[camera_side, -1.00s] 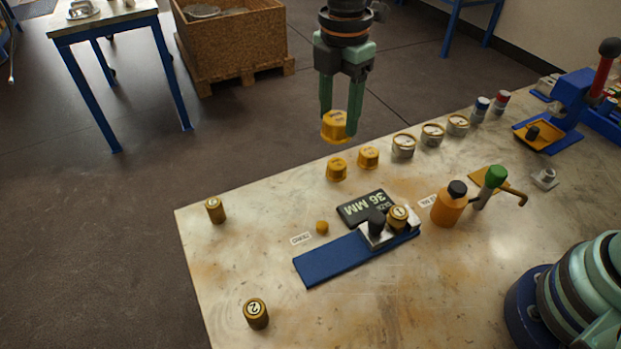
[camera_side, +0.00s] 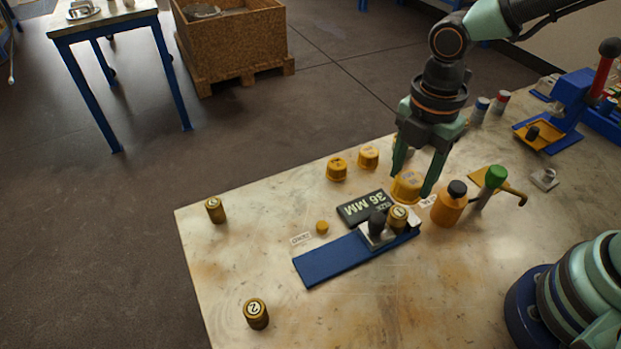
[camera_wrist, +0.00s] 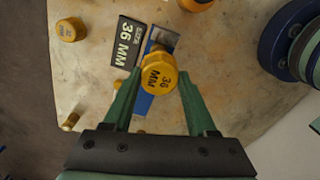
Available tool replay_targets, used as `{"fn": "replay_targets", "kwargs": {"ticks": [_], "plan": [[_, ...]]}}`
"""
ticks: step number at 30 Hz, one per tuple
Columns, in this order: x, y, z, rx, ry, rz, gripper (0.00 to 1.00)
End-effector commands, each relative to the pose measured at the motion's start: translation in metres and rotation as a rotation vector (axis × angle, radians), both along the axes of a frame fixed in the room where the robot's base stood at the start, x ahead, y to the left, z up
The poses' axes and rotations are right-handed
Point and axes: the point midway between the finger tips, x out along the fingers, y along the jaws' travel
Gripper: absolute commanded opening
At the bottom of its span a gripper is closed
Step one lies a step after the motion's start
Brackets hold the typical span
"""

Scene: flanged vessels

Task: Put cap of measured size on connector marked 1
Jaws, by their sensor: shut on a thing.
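My gripper (camera_side: 420,180) is shut on a yellow cap (camera_side: 406,187), held above the bench near the clamp. In the wrist view the cap (camera_wrist: 159,73) reads "36 MM" between the green fingers (camera_wrist: 160,85). The brass connector marked 1 (camera_side: 398,217) stands in the clamp on the blue plate (camera_side: 335,259); the held cap is above it and apart from it. The dark size sign (camera_side: 362,208) reads "SIZE 36 MM". The connector marked 2 (camera_side: 256,313) stands at the near left, and another brass connector (camera_side: 215,210) at the left edge.
Two yellow caps (camera_side: 337,169) (camera_side: 368,157) stand behind the sign. An orange bottle (camera_side: 449,204) and a green-topped post (camera_side: 495,177) stand close to the right of my gripper. A small yellow knob (camera_side: 322,227) lies beside the blue plate. The bench's left part is largely clear.

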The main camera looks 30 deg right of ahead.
Motion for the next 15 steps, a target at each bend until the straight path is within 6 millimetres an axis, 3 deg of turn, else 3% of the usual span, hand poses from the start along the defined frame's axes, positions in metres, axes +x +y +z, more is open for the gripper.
{"fn": "replay_targets", "kwargs": {"ticks": [8,15], "plan": [[0.0,0.0,-0.004,-0.002,0.005,0.0,0.05],[0.0,0.0,-0.02,-0.003,0.007,0.0,0.05]]}}
